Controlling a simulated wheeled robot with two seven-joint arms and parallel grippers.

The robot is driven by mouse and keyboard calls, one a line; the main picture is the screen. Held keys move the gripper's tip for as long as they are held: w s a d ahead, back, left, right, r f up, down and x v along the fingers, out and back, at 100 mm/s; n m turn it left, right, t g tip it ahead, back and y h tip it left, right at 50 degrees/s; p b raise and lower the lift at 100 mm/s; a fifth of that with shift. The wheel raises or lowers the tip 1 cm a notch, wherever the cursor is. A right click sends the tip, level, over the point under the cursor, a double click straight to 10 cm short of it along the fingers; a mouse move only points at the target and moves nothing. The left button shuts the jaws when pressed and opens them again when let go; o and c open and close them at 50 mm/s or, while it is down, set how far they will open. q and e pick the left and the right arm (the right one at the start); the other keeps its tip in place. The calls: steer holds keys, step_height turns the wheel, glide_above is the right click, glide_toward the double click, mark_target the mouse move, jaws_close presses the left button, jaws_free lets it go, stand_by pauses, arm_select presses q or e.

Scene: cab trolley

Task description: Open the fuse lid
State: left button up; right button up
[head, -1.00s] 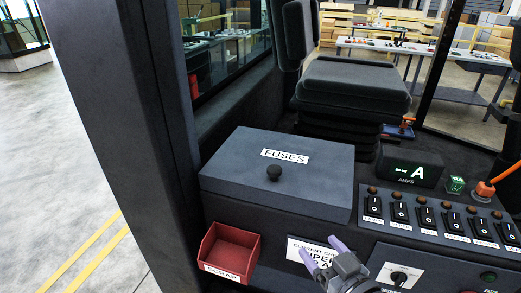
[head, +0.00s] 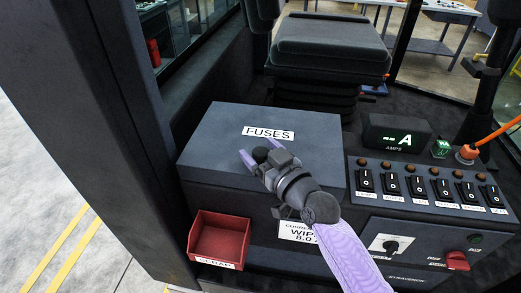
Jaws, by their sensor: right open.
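The fuse lid (head: 222,130) is a dark grey box top with a white FUSES label, and it is closed. Its round black knob (head: 261,155) stands near the front middle of the lid. My right gripper (head: 257,154) is open, with its purple fingertips on either side of the knob. I cannot tell whether the fingers touch the knob. My left gripper is not in view.
A red scrap bin (head: 219,238) hangs at the front left below the box. A switch panel (head: 425,189) with several rocker switches and an amps display (head: 397,138) lies to the right. A seat (head: 329,45) stands behind the box.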

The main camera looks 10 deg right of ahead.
steer(key=shift+w, duration=0.15)
jaws_close()
stand_by(0.4)
